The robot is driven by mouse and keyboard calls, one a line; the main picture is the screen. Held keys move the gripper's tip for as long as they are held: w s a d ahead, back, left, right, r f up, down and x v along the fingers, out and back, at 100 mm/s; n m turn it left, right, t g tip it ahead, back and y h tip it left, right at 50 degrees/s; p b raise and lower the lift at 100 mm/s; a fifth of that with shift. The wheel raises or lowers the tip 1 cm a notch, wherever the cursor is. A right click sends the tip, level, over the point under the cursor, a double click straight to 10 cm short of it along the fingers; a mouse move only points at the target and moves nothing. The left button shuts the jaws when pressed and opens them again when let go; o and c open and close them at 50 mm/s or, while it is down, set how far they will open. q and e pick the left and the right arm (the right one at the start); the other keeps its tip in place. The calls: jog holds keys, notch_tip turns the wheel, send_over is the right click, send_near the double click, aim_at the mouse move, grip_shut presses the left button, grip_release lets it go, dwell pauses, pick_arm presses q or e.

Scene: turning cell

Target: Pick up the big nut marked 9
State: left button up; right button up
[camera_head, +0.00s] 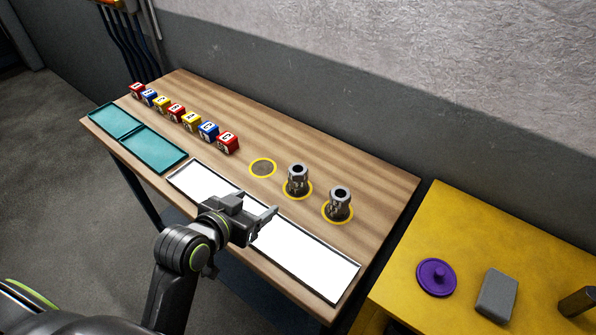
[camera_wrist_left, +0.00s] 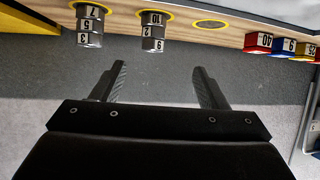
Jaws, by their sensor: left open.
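The nut marked 9 (camera_wrist_left: 153,44) is a grey metal nut stacked with a nut marked 10 (camera_wrist_left: 152,19) in the left wrist view. The 10 is nearer the table and the 9 is at the free end. This stack (camera_head: 298,181) stands upright on the middle yellow ring in the head view. A second stack (camera_head: 339,204) stands to its right; its labels read 7, 5 and 3 in the wrist view (camera_wrist_left: 89,26). My left gripper (camera_head: 262,207) is open and empty over the white strip, apart from the stack. Its fingers (camera_wrist_left: 160,72) also show in the wrist view.
An empty yellow ring (camera_head: 262,168) lies left of the stacks. A row of coloured labelled blocks (camera_head: 176,111) and a teal tray (camera_head: 155,151) are farther left. A white panel (camera_head: 305,250) runs along the front. A yellow table (camera_head: 440,215) at right holds a purple knobbed disc (camera_head: 437,278) and a grey block (camera_head: 497,294).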

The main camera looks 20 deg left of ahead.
pick_arm(q)
jog(key=w+r, duration=0.1)
jog(key=p, duration=0.2)
send_near(297, 170)
jog(key=w+f, duration=0.2)
jog(key=w, duration=0.1)
jog(key=shift+w+f+t+h, duration=0.1)
jog(key=shift+w+t+h, duration=0.05)
jog(key=shift+t+h, duration=0.15)
jog(key=shift+w+d+f, duration=0.2)
jog(key=shift+w+f, duration=0.15)
jog(key=shift+w, duration=0.3)
jog(key=p+x, duration=0.1)
jog(key=x, duration=0.3)
jog(key=shift+d+r+p, duration=0.15)
jog(key=shift+d+p, duration=0.05)
jog(key=shift+p, duration=0.1)
jog(key=shift+w+f, duration=0.25)
jog(key=shift+w, duration=0.2)
pick_arm(e)
jog(key=r, duration=0.3)
jog(key=shift+w+a+r, duration=0.1)
jog(key=shift+a+r, duration=0.2)
jog(key=shift+a, duration=0.05)
pick_arm(q)
jog(key=c, duration=1.2)
